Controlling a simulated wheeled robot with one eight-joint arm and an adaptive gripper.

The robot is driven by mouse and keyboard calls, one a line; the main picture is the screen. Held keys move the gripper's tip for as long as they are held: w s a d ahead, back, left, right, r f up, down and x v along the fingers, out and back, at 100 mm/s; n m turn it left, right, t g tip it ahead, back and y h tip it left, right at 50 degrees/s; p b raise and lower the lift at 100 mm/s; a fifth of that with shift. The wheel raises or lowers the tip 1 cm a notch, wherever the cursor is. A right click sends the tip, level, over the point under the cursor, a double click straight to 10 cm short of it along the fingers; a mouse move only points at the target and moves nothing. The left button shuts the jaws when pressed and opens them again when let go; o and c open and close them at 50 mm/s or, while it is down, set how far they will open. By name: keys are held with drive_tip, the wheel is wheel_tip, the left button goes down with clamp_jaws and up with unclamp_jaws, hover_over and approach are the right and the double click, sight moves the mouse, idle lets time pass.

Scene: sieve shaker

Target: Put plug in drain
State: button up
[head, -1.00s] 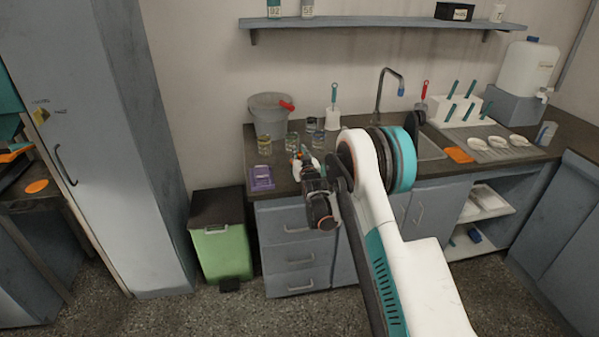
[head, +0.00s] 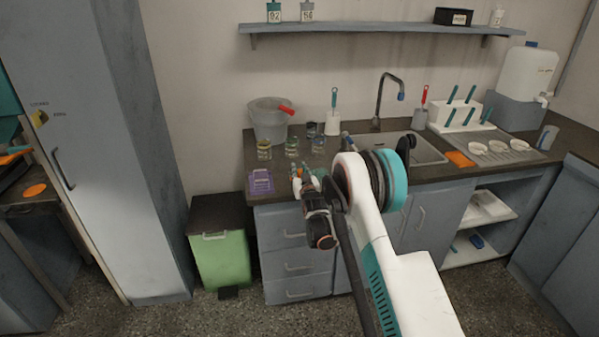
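The sink (head: 420,152) is set in the dark counter under a curved tap (head: 385,95). Its left and near parts are hidden behind my arm, and I cannot make out the drain in it. My gripper (head: 303,178) is over the front edge of the counter, left of the sink. It is small and partly hidden by its own wrist, so its finger opening is unclear. Something green shows beside the fingers; I cannot tell what it is. I cannot identify the plug.
Several jars (head: 292,146) stand on the counter behind my gripper, with a grey bucket (head: 270,120) behind them. A purple object (head: 261,181) lies to the left. An orange cloth (head: 459,159) and a drainboard (head: 500,148) are right of the sink. A green bin (head: 222,258) stands on the floor.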

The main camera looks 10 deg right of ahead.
drive_tip(key=shift+o, duration=0.7)
